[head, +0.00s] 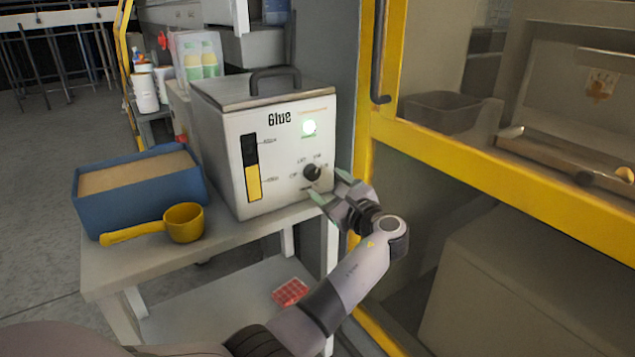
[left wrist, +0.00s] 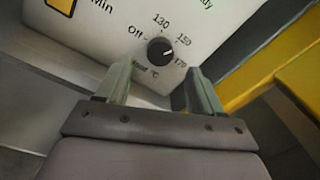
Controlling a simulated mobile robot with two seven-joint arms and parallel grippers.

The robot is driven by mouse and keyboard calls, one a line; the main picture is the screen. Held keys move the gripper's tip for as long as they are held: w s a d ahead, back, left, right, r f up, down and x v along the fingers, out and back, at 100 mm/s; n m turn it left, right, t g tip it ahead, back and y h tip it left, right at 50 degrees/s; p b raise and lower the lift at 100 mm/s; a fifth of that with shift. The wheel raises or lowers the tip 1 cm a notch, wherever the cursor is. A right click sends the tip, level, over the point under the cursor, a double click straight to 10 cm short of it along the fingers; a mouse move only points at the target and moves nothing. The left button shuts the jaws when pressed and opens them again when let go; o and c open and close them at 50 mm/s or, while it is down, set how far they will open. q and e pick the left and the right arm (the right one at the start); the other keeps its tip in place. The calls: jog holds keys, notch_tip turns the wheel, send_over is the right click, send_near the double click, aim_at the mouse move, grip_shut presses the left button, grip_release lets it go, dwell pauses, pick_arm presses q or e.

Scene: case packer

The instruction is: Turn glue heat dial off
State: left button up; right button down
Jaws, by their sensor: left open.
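The glue machine (head: 285,145) is a pale box marked "Glue" on a grey table, with a lit green lamp and a yellow level window. Its heat dial (head: 312,173) is a small black knob low on the front. In the left wrist view the dial (left wrist: 160,51) has marks Off, 130, 150 and 170, and its pale pointer line faces right, roughly between 150 and 170. My left gripper (head: 328,190) is open just in front of the dial. In the left wrist view the fingertips (left wrist: 157,75) stand apart below the dial, not around it. My right gripper is not in view.
A blue bin (head: 140,203) of tan granules and a yellow scoop (head: 183,223) stand left of the machine. A yellow-framed guard (head: 450,165) is close on the right. A red tray (head: 291,291) lies on the lower shelf. White bottles (head: 145,92) stand behind.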

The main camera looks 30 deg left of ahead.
aim_at(314, 175)
pick_arm(q)
jog(key=x, duration=0.5)
jog(key=shift+w+a+b, duration=0.1)
jog(key=shift+b, duration=0.3)
jog(key=c, duration=1.1)
jog(key=shift+o, duration=0.2)
jog(key=shift+f, duration=0.1)
